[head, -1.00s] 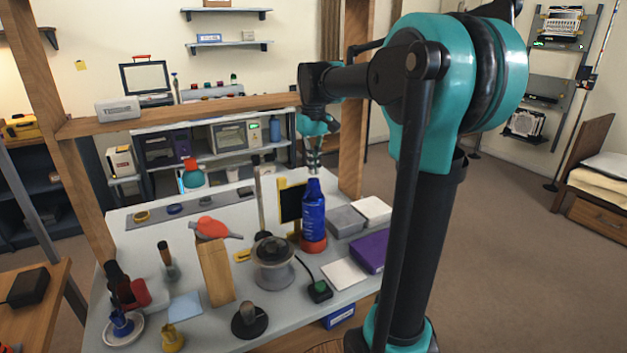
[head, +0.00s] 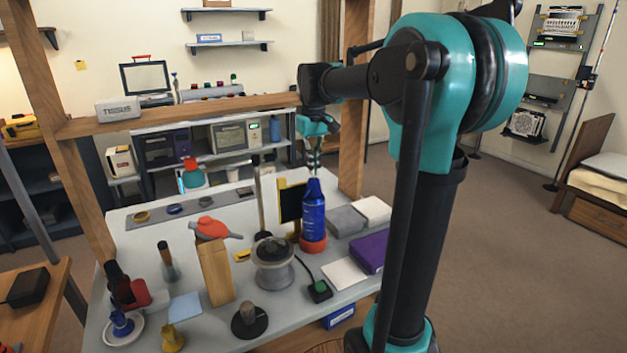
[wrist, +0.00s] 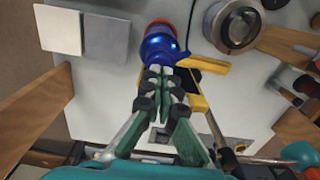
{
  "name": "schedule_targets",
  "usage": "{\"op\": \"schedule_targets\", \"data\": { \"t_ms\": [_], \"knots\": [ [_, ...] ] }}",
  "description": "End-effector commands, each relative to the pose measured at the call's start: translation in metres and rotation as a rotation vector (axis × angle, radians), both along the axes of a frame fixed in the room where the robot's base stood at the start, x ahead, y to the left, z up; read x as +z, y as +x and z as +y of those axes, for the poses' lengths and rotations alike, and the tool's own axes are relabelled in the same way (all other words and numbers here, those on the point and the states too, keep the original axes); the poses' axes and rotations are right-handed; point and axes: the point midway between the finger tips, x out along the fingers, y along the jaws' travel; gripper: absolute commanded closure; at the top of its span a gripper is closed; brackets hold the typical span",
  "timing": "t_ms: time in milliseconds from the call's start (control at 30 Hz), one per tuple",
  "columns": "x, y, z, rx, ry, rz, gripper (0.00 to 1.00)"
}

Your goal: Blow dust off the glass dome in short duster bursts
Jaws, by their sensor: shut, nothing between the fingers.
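The duster is a blue can (head: 313,220) standing upright in a red round base on the bench. It also shows in the wrist view (wrist: 158,46). My gripper (head: 315,170) is right at the can's top, pointing down. In the wrist view its green fingers (wrist: 166,72) are together over the can's top end, with nothing held between them; whether they touch it I cannot tell. What seems to be the glass dome (head: 272,248) sits dark on a round grey stand left of the can, and also shows in the wrist view (wrist: 238,26). Dust on it is too small to tell.
A black panel with a yellow frame (head: 289,205) stands close behind the can. Grey and white boxes (head: 345,220) and a purple box (head: 371,251) lie to its right. A wooden block (head: 216,272) with a red-topped tool stands left. Wooden posts (head: 353,120) frame the bench.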

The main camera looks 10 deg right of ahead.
Motion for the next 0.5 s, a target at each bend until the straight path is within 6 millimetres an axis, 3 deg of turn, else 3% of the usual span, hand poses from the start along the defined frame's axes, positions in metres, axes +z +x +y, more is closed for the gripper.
{"op": "schedule_targets", "data": {
  "t_ms": [500],
  "knots": [
    [-0.019, 0.000, 0.000, 0.000, 0.000, 0.000, 1.00]
  ]
}}
